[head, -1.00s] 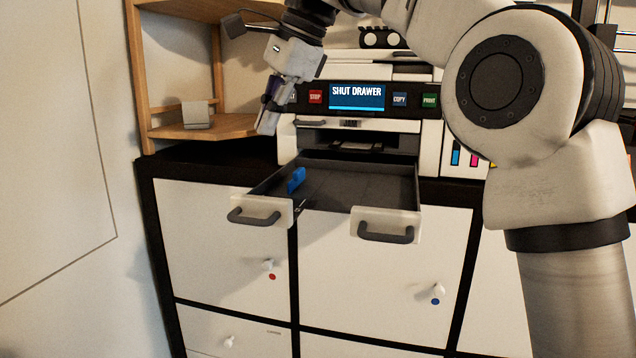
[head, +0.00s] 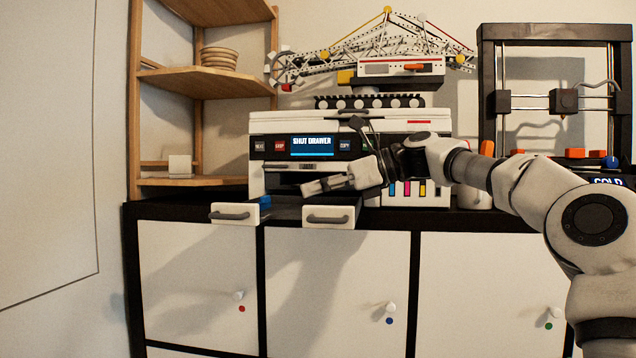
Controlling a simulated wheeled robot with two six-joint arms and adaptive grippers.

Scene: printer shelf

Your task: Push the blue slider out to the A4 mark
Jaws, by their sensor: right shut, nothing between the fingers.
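The printer's pulled-out paper tray (head: 285,213) is dark grey with two white front pieces bearing grey handles. The blue slider (head: 265,201) shows as a small blue piece at the tray's left side, just behind the left front piece. I cannot make out the A4 mark from this low angle. My right gripper (head: 306,188) is shut and empty, pointing left, above the right part of the tray. It is to the right of the slider and apart from it. My left gripper is not in view.
The printer (head: 350,122) stands on a black-framed white cabinet (head: 335,280), and its screen (head: 312,145) reads "SHUT DRAWER". A toy crane model (head: 400,66) sits on top. A wooden shelf (head: 200,85) stands left, a 3D printer (head: 487,60) right.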

